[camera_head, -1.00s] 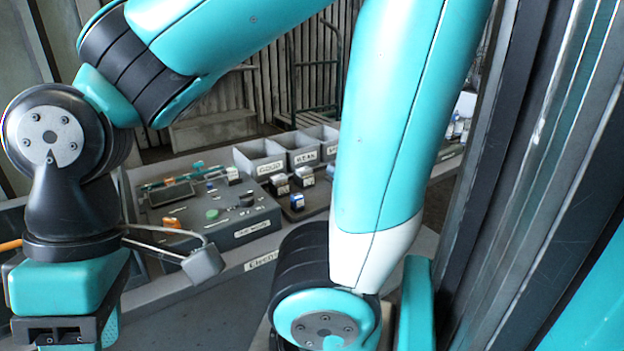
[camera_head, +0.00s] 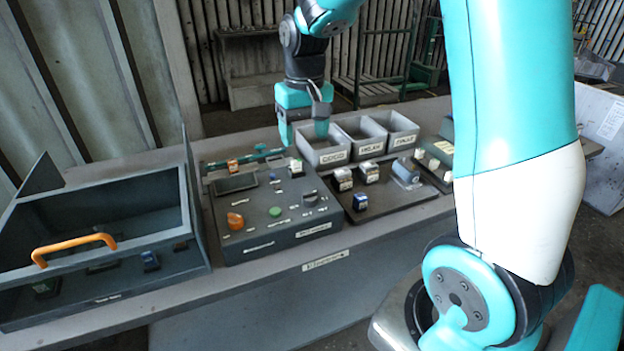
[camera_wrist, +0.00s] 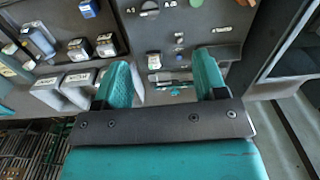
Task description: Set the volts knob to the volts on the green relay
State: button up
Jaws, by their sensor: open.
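The grey panel box (camera_head: 240,245) stands on the bench. On it are an orange knob (camera_head: 235,221), a dark knob (camera_head: 310,199) and a green button (camera_head: 275,212); the labels are too small to read, so I cannot tell which knob is volts. The dark knob also shows in the wrist view (camera_wrist: 195,29). Dark-green blocks (camera_head: 46,288) lie in the glazed case (camera_head: 190,225), perhaps relays; their markings are unreadable. My gripper (camera_head: 304,131) is open and empty, pointing down above the back of the panel box. Its fingers (camera_wrist: 163,78) show nothing between them.
Grey bins (camera_head: 330,157) stand behind, right of the panel box. A dark tray (camera_head: 385,205) with several relay blocks lies to its right.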

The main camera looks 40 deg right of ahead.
aim_at(309, 193)
jog(key=shift+m, duration=0.3)
jog(key=f, duration=0.5)
jog(key=d+f+p, duration=0.1)
jog(key=f, duration=0.5)
jog(key=f+p, duration=0.1)
jog(key=f, duration=0.5)
jog(key=shift+w+d+f, duration=0.25)
jog(key=shift+w+d, duration=0.1)
jog(key=shift+d, duration=0.05)
jog(key=shift+c, duration=0.4)
jog(key=c, duration=0.8)
jog(key=shift+c, duration=0.2)
jog(key=shift+m, duration=0.3)
jog(key=m, duration=0.5)
jog(key=shift+m, duration=0.3)
jog(key=m+b, duration=0.1)
jog(key=m, duration=0.4)
jog(key=shift+m, duration=0.4)
